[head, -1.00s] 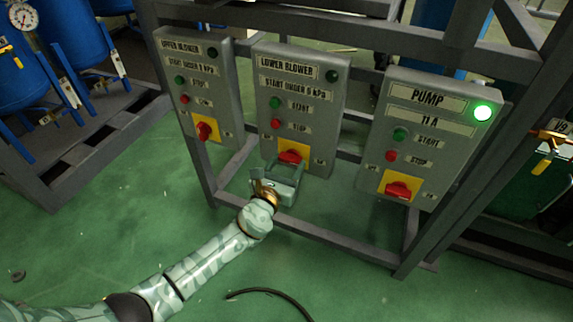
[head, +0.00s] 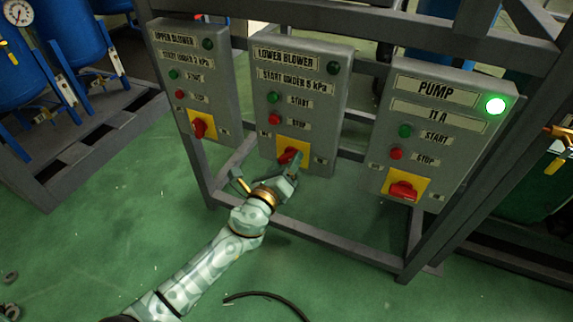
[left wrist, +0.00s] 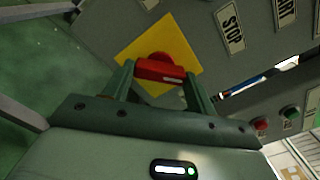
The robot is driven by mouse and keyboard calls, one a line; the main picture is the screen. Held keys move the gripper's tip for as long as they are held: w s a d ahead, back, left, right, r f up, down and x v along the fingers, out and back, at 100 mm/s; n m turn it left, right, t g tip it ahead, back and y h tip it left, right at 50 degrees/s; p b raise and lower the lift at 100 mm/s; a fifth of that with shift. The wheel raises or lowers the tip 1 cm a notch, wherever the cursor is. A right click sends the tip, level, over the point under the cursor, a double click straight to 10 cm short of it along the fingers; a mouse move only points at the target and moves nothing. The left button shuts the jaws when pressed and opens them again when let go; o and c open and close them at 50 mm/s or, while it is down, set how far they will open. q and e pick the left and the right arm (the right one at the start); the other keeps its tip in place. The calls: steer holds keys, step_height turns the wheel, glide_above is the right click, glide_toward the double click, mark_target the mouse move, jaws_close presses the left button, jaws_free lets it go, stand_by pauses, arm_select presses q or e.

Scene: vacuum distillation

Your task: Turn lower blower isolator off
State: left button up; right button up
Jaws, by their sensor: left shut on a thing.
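The lower blower box (head: 314,105) is a grey panel with a dark lamp (head: 333,68), a green start button, a red stop button and a yellow isolator plate (head: 307,147). Its red isolator handle (head: 287,156) is partly hidden by my left gripper (head: 292,165) in the head view. In the left wrist view the red handle (left wrist: 160,70) lies between the fingertips of my left gripper (left wrist: 160,82), in front of the yellow plate (left wrist: 140,48). The left gripper is shut on the handle and rolled to a slant. My right gripper is out of view.
The upper blower box (head: 193,85) stands to the left with its own red handle. The pump box (head: 432,135) stands to the right with a lit green lamp (head: 495,104). Grey frame bars (head: 330,237) run below the boxes. The green floor in front is mostly clear.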

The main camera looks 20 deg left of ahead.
arm_select(q)
steer(key=n, duration=0.2)
steer(key=shift+f+n+b, duration=0.1)
steer(key=shift+n+b, duration=0.2)
steer(key=shift+n, duration=0.1)
steer(key=n, duration=0.2)
steer(key=shift+n, duration=2.6)
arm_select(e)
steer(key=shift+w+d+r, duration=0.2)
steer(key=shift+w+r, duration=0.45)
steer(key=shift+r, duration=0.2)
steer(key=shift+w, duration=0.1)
arm_select(q)
steer(key=o, duration=1)
steer(key=shift+a, duration=0.1)
